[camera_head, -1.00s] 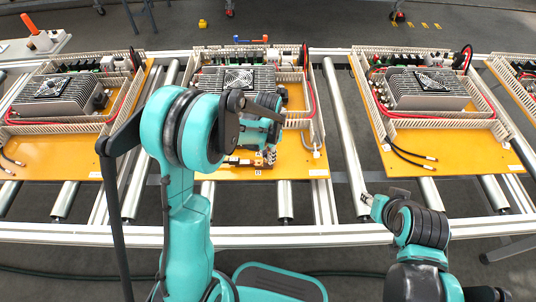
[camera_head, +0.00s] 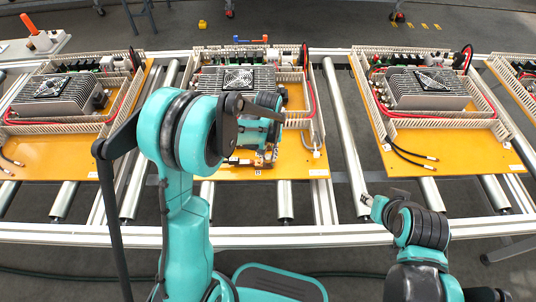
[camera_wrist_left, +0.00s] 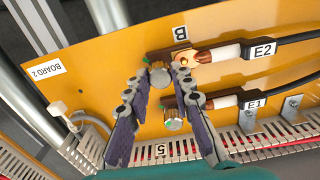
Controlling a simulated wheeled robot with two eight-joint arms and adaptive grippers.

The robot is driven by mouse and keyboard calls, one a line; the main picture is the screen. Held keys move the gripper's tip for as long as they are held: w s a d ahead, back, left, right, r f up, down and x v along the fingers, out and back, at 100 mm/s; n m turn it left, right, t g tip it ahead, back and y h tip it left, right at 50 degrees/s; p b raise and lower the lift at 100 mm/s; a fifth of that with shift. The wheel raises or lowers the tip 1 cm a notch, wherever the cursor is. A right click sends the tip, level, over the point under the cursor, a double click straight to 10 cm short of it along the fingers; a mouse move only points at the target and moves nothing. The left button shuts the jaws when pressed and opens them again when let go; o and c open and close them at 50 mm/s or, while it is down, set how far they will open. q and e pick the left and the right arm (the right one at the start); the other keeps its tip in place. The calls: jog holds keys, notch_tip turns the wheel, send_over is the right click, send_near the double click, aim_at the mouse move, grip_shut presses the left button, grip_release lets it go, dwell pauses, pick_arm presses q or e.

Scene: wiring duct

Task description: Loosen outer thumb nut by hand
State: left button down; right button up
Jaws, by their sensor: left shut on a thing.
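In the left wrist view, two knurled silver thumb nuts sit at copper lugs on the orange board. My left gripper's fingertips (camera_wrist_left: 161,72) are on either side of the thumb nut by the E2 cable, the outer thumb nut (camera_wrist_left: 159,77), and shut on it. The other thumb nut (camera_wrist_left: 173,113), by the E1 cable, lies further back between the fingers. The E2 cable lug (camera_wrist_left: 205,56) is beside the right fingertip. In the head view, my left gripper (camera_head: 268,157) is small and partly hidden at the middle board's front. My right gripper (camera_head: 378,200) is low at the right, its jaws unclear.
The middle board (camera_head: 300,165) rests on the roller conveyor. The E1 cable (camera_wrist_left: 228,102) runs close to the right finger. A slotted wiring duct (camera_wrist_left: 185,148) and a red wire lie near the fingers. Another board (camera_head: 460,150) stands to the right.

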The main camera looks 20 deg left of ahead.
aim_at(268, 156)
pick_arm(q)
jog(key=shift+n, duration=1.2)
jog(key=shift+s, duration=0.1)
jog(key=c, duration=1.3)
grip_release()
notch_tip(268, 156, up, 12)
